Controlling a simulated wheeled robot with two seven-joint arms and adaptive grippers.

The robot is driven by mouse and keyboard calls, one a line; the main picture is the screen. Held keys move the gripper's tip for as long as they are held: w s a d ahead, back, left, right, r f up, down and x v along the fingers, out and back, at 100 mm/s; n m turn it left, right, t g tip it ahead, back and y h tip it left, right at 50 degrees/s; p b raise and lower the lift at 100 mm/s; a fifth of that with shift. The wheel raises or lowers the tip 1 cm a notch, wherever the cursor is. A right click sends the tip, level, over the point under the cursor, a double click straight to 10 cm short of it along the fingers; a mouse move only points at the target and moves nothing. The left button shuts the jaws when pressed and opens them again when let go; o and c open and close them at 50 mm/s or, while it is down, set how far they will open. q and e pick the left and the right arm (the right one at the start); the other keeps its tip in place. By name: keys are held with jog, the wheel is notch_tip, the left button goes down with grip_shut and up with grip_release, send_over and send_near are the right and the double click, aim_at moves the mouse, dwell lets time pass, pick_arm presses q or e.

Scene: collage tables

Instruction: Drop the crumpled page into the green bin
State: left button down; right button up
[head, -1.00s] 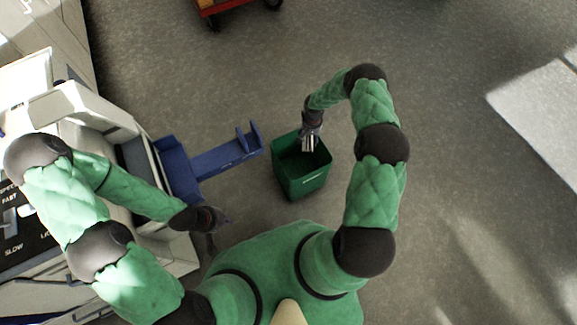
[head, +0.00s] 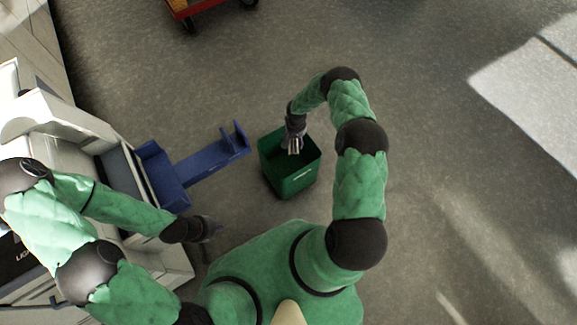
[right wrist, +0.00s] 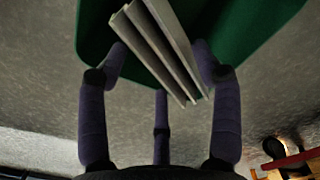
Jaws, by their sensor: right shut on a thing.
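The green bin (head: 293,183) stands open-topped on the floor in the head view. My right gripper (head: 294,139) is over the bin's opening and shut on the crumpled page (head: 295,147), which looks like a small grey pleated piece. In the right wrist view the pleated page (right wrist: 158,42) sits between the dark fingers of my right gripper (right wrist: 158,75), with the green bin (right wrist: 245,25) behind it. My left gripper (head: 208,229) is low at the left, beside the machine; its fingers are too small and dark to read.
A white copier-like machine (head: 62,122) stands at the left. Its blue tray (head: 205,165) reaches out toward the bin, close to its left side. A red cart (head: 190,8) is at the top edge. The grey floor to the right is clear.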

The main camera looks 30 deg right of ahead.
jog(key=o, duration=0.9)
jog(key=shift+r, duration=0.15)
notch_tip(320, 180, up, 12)
jog(key=shift+f, duration=0.1)
dwell(0.4)
